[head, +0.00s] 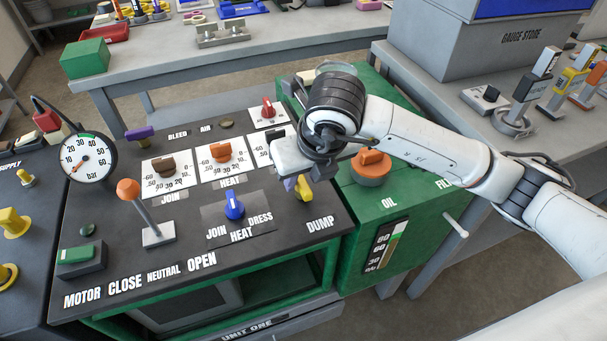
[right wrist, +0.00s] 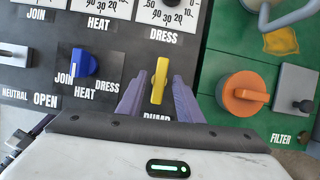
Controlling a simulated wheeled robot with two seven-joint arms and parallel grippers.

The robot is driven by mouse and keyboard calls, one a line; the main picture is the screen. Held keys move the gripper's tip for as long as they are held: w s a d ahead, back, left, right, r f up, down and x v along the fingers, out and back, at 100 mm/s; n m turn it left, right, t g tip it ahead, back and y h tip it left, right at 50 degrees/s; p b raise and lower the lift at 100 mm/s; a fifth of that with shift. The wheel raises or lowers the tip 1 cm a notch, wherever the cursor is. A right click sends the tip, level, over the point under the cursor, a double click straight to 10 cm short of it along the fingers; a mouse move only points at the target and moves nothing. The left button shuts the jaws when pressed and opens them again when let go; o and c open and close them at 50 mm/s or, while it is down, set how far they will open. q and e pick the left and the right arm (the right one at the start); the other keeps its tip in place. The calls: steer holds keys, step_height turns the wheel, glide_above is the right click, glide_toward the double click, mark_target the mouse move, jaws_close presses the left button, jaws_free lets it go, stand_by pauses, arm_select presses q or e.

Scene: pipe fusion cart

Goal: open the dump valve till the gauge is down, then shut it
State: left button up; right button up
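The yellow dump valve handle (head: 304,188) stands at the panel's right edge above the DUMP label. In the right wrist view the handle (right wrist: 159,80) points almost straight up the picture. My right gripper (head: 293,185) is over it, mostly hidden in the head view by its own wrist. In the right wrist view its two purple fingers (right wrist: 158,92) are open, one on each side of the handle, with small gaps. The round gauge (head: 87,158) is at the panel's left; its needle seems to point lower left, too small to read exactly. My left gripper is not in view.
Close to the valve are the blue HEAT knob (head: 234,205) and, on the green tank, the orange OIL cap (head: 371,166). An orange-topped lever (head: 130,190) stands at the panel's left. A grey bench (head: 240,52) lies behind.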

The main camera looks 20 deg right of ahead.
steer(key=v, duration=1)
steer(key=shift+r, duration=0.15)
